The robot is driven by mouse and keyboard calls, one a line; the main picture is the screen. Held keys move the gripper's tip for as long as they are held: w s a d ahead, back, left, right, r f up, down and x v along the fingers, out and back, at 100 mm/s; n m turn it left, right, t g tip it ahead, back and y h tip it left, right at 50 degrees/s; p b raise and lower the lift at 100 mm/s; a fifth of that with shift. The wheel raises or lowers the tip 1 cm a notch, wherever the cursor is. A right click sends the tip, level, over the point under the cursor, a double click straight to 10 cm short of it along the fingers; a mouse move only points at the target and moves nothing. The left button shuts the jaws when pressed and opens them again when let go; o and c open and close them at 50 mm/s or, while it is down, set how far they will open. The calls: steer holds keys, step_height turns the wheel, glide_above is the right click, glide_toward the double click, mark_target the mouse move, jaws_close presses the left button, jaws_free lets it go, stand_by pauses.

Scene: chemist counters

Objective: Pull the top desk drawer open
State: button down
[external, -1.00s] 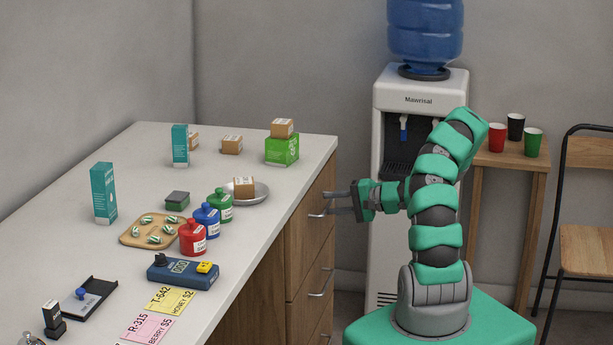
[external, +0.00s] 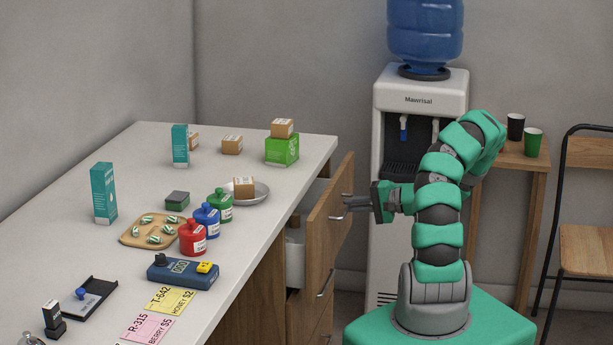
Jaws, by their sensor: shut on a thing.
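The top desk drawer (external: 329,222) stands partly out from the desk, its wooden front apart from the desk body. Part of its pale inside shows behind the front. My gripper (external: 349,206) is at the front's upper right, shut on the metal drawer handle (external: 337,217). The fingers hide part of the handle. What lies in the drawer is hidden from this side.
Lower drawers with metal handles (external: 326,281) are below. The white counter (external: 240,243) holds bottles (external: 192,238), boxes and a tray (external: 126,238). A water dispenser (external: 420,95) stands behind my arm, with a stool-like table (external: 500,155) and chair (external: 585,248) to the right.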

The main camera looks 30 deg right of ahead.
steer(key=f+p+v, duration=0.1)
steer(key=f+v, duration=0.1)
steer(key=v, duration=1)
steer(key=s+f+v, duration=0.1)
steer(key=f+v, duration=0.2)
steer(key=v, duration=1)
steer(key=shift+d+f+p, duration=0.35)
steer(key=shift+d+p, duration=0.05)
steer(key=c, duration=1.5)
jaws_free()
steer(key=shift+r, duration=0.1)
steer(key=p+v, duration=0.1)
steer(key=v, duration=1.2)
steer(key=shift+s+d+p, duration=0.25)
steer(key=shift+d+p, duration=0.05)
steer(key=shift+p, duration=0.05)
